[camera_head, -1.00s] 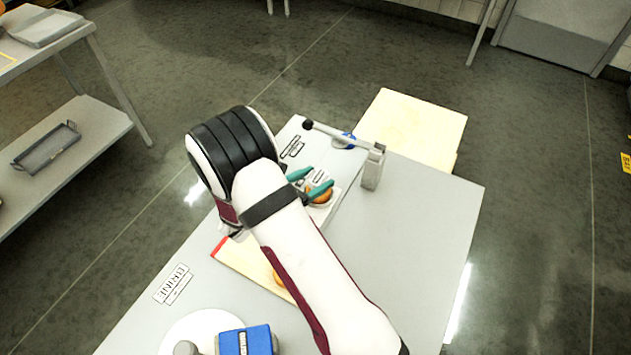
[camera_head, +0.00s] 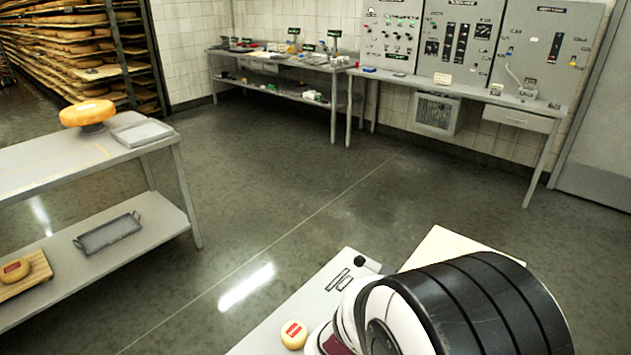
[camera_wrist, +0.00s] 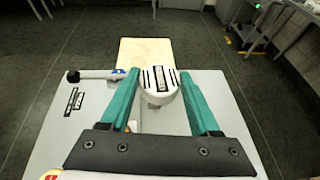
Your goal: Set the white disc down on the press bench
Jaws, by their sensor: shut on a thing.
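In the wrist view, my gripper (camera_wrist: 160,75) has its two teal fingers closed on a whitish rounded piece with dark slots on its face, which appears to be the white disc (camera_wrist: 151,77). It is held over a grey bench (camera_wrist: 215,100), which I take to be the press bench. A lever arm with a dark knob (camera_wrist: 73,76) lies left of the fingers. How far the disc is above the bench cannot be told. In the head view, my arm hides the gripper and disc; only a corner of the bench (camera_head: 265,340) shows.
A pale board (camera_wrist: 147,52) adjoins the bench's far edge. A small yellow cheese with a red label (camera_head: 293,334) sits on the bench. A grey table (camera_head: 60,168) with a tray and cheese wheel stands left. Open floor (camera_head: 300,190) lies between the tables and the wall.

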